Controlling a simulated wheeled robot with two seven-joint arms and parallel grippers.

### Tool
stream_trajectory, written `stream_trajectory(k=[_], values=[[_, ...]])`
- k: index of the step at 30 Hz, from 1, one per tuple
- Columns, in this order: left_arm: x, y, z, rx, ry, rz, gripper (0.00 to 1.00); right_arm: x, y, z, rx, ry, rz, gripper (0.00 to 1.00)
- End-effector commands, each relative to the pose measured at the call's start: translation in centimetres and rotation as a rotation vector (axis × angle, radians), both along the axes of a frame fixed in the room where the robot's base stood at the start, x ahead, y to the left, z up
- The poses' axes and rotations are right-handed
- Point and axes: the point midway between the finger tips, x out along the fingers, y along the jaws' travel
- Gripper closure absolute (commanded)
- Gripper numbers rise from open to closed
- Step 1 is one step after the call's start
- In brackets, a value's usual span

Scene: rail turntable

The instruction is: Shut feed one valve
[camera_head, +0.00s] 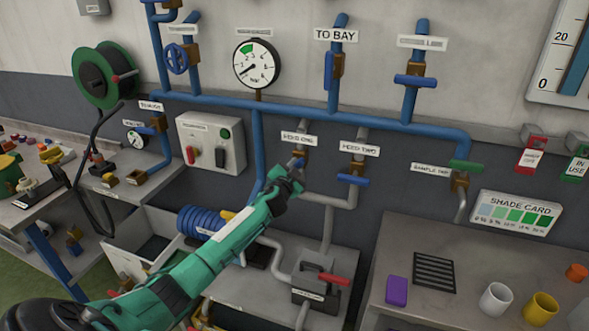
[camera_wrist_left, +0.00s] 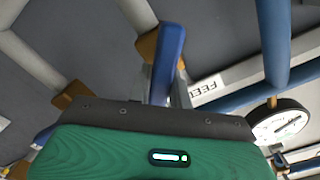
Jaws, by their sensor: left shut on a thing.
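The feed one valve has a brass body (camera_head: 301,160) on a grey pipe, below its white FEED ONE label (camera_head: 299,139). My left gripper (camera_head: 297,172) is at this valve and hides its handle in the head view. In the left wrist view, the blue handle (camera_wrist_left: 169,52) stands between the grey fingers of my left gripper (camera_wrist_left: 163,88), which is shut on it. The brass body (camera_wrist_left: 147,46) shows just behind the handle. My right gripper is not in view.
To the right, the feed two valve has a blue handle (camera_head: 352,180) set crosswise under its label (camera_head: 360,148). A switch box (camera_head: 210,142) is on the wall to the left. A box with a red lever (camera_head: 318,285) stands below. A pressure gauge (camera_head: 256,63) hangs above.

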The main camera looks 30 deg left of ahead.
Motion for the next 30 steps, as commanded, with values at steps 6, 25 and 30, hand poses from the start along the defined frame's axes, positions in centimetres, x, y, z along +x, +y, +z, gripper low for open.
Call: stream_trajectory(k=[6, 25, 30], values=[[0.06, -0.21, -0.16, 0.202, 0.047, -0.001, 1.00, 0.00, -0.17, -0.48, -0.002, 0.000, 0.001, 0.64], [0.11, -0.44, -0.62, 0.712, 0.169, -0.002, 1.00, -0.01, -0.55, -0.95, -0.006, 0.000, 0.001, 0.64], [0.10, -0.44, -0.73, 0.787, 0.188, -0.003, 1.00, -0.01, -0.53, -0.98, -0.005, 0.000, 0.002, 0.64]])
